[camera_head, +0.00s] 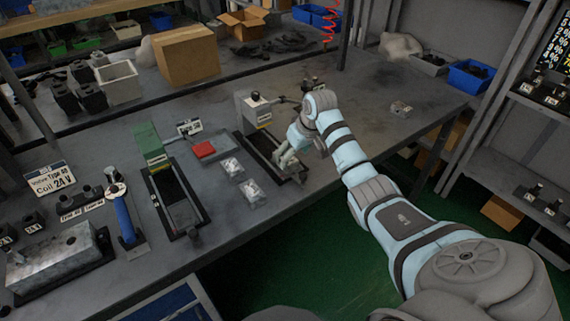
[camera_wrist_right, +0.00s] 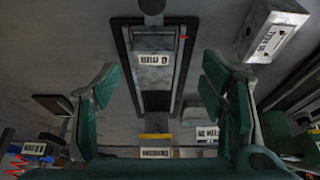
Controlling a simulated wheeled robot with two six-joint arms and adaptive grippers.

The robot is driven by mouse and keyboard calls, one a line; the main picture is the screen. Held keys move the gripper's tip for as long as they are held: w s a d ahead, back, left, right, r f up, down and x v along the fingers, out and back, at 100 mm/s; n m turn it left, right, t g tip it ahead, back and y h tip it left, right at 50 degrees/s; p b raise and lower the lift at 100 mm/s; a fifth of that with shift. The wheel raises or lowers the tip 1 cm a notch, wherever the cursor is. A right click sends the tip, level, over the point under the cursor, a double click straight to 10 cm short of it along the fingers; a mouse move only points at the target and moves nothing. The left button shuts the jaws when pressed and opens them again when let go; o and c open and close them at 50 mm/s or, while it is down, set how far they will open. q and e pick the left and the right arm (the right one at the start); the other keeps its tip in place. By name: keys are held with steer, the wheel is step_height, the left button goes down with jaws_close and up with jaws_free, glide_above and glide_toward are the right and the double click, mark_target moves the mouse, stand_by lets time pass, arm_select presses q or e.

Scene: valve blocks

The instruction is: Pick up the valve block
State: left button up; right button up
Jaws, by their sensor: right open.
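A grey metal block with a white label, which looks like the valve block (camera_wrist_right: 153,80), lies in a black-framed fixture (camera_wrist_right: 184,60) in the right wrist view. It sits between and beyond the spread green fingers of my right gripper (camera_wrist_right: 160,90), which appears open and empty. In the head view my right gripper (camera_head: 287,160) hangs over the fixture (camera_head: 262,152) and hides much of its tray, so I cannot make out the block there. Whether the fingers touch anything is unclear. My left gripper is not in view.
The fixture's grey upright (camera_head: 254,110) stands at its far end. Small clear boxes (camera_head: 250,190) and a red item (camera_head: 204,149) lie to the left. A second fixture with a green upright (camera_head: 149,143) is further left. The bench right of my arm is mostly clear, with one small metal block (camera_head: 401,108).

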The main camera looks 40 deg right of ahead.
mark_target(293, 162)
steer(key=x, duration=0.1)
steer(key=b+x, duration=0.1)
steer(key=x, duration=0.2)
steer(key=shift+s+d+f, duration=0.15)
steer(key=shift+d+f, duration=0.2)
steer(key=shift+f, duration=0.05)
steer(key=shift+w+f, duration=0.2)
steer(key=shift+f, duration=0.1)
steer(key=shift+r, duration=0.1)
jaws_close()
